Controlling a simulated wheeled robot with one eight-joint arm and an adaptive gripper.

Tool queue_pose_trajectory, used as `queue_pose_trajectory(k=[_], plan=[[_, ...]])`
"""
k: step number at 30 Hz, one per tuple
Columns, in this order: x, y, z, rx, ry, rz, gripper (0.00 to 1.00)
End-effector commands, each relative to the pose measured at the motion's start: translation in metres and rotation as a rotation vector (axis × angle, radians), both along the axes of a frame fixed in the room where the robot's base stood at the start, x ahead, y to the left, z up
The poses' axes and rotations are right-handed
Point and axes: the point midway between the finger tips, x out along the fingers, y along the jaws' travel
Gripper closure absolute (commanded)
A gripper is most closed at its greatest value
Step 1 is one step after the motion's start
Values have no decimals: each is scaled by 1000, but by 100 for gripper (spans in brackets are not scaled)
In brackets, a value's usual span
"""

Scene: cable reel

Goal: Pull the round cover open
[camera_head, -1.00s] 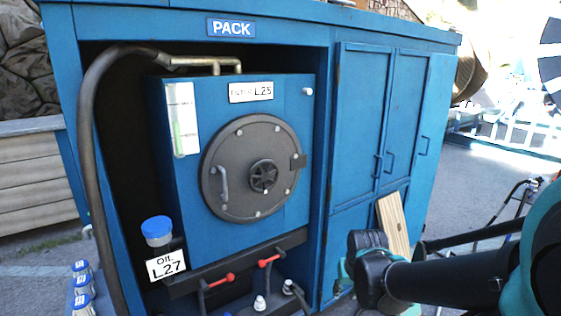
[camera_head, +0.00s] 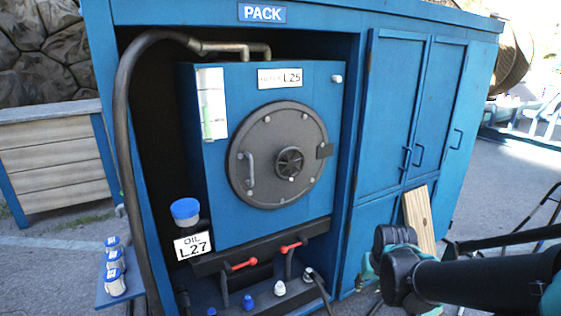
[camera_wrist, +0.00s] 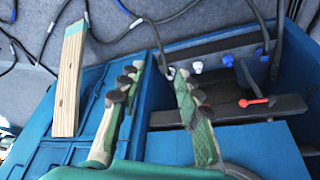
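The round cover (camera_head: 262,190), dark grey with bolts around its rim, is closed flat on the front of the blue tank (camera_head: 225,225). A curved bar handle (camera_head: 250,170) is on its left side, a black hand wheel (camera_head: 289,163) near its centre and a hinge-like block (camera_head: 324,151) on its right edge. My gripper (camera_wrist: 152,105) shows in the wrist view with its two fingers spread and nothing between them. It is apart from the cover. In the head view my arm reaches in at lower right, and the fingers cannot be made out there.
Red-handled levers (camera_head: 240,265) stick out below the tank. A blue-capped oil jar (camera_head: 186,212) stands at its lower left, and a thick hose (camera_head: 122,110) curves down the left side. A wooden board (camera_head: 420,222) leans on the closed cabinet doors (camera_head: 388,110).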

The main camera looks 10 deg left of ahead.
Motion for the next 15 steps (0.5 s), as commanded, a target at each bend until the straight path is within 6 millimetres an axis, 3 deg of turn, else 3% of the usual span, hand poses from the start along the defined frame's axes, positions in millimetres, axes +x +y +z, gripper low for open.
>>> queue_pose_trajectory(k=[5,9,15], plan=[[64,34,53,2,-2,118,66],[126,85,120,2,-5,257,66],[186,174,220,3,-11,457,66]])
